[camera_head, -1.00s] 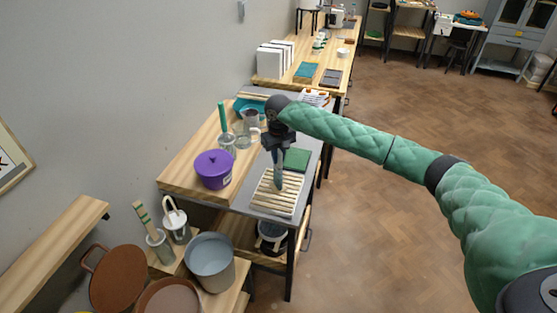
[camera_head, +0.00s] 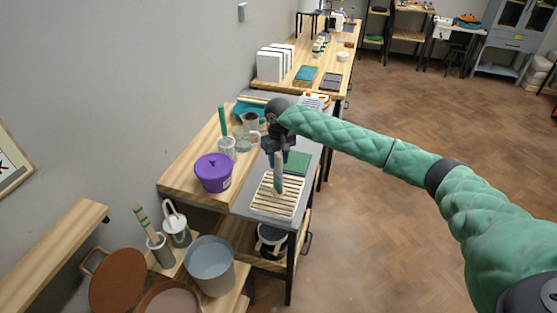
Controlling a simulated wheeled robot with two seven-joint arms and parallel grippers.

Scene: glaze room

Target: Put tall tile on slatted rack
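The tall tile (camera_head: 278,178) is a narrow, upright grey-green slab in the middle of the view. My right gripper (camera_head: 276,156) is above it and appears shut on its top end. The slatted rack (camera_head: 264,207), pale wood with several slats, lies on the grey table top directly below. The tile's lower end overlaps the rack's slats in the picture; I cannot tell whether it touches them. My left gripper is out of view.
A dark green slab (camera_head: 297,162) lies just behind the rack. Lower left are a grey bucket (camera_head: 210,262) and brown pans. The floor at right is clear.

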